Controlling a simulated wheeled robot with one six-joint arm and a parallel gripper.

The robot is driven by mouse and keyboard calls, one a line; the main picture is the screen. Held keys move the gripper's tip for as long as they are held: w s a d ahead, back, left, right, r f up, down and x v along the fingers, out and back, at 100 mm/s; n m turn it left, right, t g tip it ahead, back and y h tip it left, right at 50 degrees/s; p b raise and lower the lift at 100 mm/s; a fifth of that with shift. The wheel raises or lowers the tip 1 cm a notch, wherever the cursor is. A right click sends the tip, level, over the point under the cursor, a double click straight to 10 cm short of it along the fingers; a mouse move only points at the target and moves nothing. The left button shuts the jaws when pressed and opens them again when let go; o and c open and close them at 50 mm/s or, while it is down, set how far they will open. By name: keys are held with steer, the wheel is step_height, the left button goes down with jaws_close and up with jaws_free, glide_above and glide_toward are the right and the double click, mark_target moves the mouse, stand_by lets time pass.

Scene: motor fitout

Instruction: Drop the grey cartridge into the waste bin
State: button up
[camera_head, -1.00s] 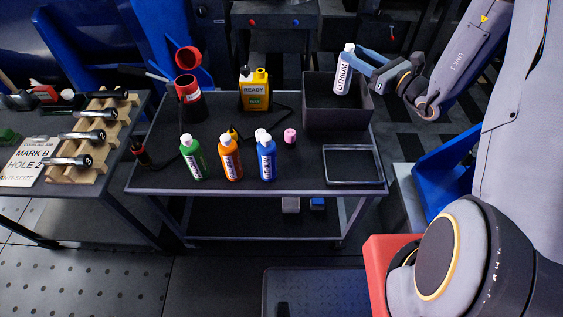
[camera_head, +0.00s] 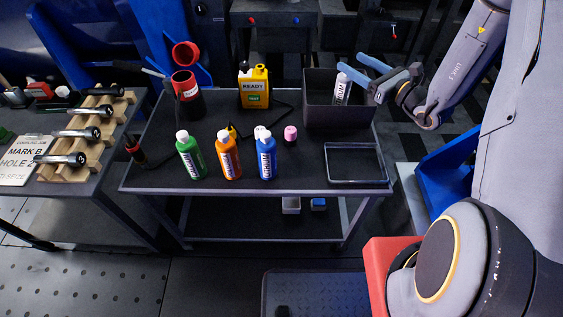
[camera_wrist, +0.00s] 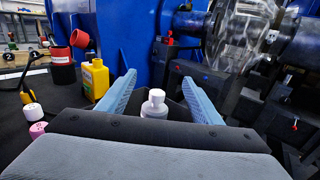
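The grey-white cartridge (camera_head: 340,93) with a dark-lettered label stands roughly upright inside the dark open-topped bin (camera_head: 335,117) at the back right of the cart. Its lower part is hidden by the bin's front wall. My gripper (camera_head: 362,77) is over the bin's right side with its blue fingers spread. In the wrist view the cartridge's pale top (camera_wrist: 155,103) shows between the two fingers (camera_wrist: 160,95), with gaps on both sides. The gripper is open and holds nothing.
Green (camera_head: 190,157), orange (camera_head: 228,158) and blue (camera_head: 266,158) bottles stand at the cart's front. A yellow jug (camera_head: 254,88) and a red-lidded black can (camera_head: 188,98) stand behind. A wire-like tray (camera_head: 355,163) lies front right. A pink cap (camera_head: 291,133) lies mid-cart.

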steer(key=shift+s, duration=0.1)
steer(key=v, duration=0.7)
steer(key=shift+s+d+b, duration=0.25)
steer(key=shift+b, duration=0.1)
steer(key=s+a+r+n+g+y+p, duration=0.1)
steer(key=s+a+r+n+g+p, duration=0.25)
steer(key=s+a+n+g, duration=1.1)
steer(key=s+r+n+g+h, duration=0.15)
steer(key=s+n+h, duration=0.4)
steer(key=s, duration=0.65)
steer(key=d+r+n+t+h+p, duration=0.2)
steer(key=d+r+n+h, duration=0.1)
steer(key=d+n+h, duration=0.4)
steer(key=shift+s+d+r+n+p, duration=0.2)
steer(key=shift+s+r+n+p, duration=0.2)
steer(key=shift+n, duration=0.2)
